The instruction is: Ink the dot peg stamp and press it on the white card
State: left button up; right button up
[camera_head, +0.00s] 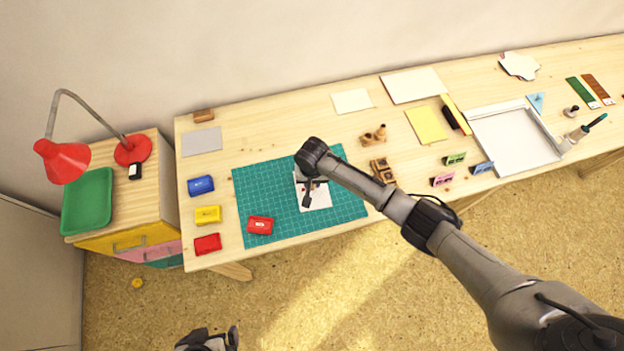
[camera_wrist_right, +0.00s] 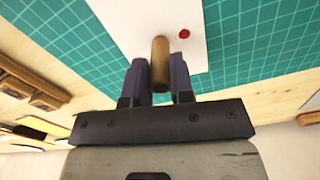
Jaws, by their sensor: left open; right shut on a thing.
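My right gripper (camera_head: 307,197) is over the white card (camera_head: 320,200) on the teal cutting mat (camera_head: 262,185). In the right wrist view its fingers (camera_wrist_right: 160,72) are shut on the wooden dot peg stamp (camera_wrist_right: 160,50). The peg stands over the white card (camera_wrist_right: 140,20); I cannot tell whether its end touches the card. A red dot (camera_wrist_right: 184,33) shows on the card beside the peg. A red inkpad (camera_head: 260,225) lies on the mat to the left of the card. My left gripper (camera_head: 208,338) is open and empty, in front of the table.
Blue (camera_head: 201,186), yellow (camera_head: 208,215) and red (camera_head: 207,244) pads line the table's left side. Wooden stamps (camera_head: 381,168) stand right of the mat. A yellow sheet (camera_head: 426,125) and a white tray (camera_head: 515,138) lie further right. A red lamp (camera_head: 62,160) stands on the left cabinet.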

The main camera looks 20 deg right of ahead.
jog(key=shift+f, duration=0.1)
dwell(0.7)
jog(key=shift+f+p, duration=0.1)
jog(key=shift+p, duration=0.25)
dwell(0.5)
dwell(0.4)
jog(key=shift+s+r+p, duration=0.15)
jog(key=shift+r+p, duration=0.25)
jog(key=shift+p, duration=0.15)
jog(key=shift+r+p, duration=0.35)
jog(key=shift+p, duration=0.1)
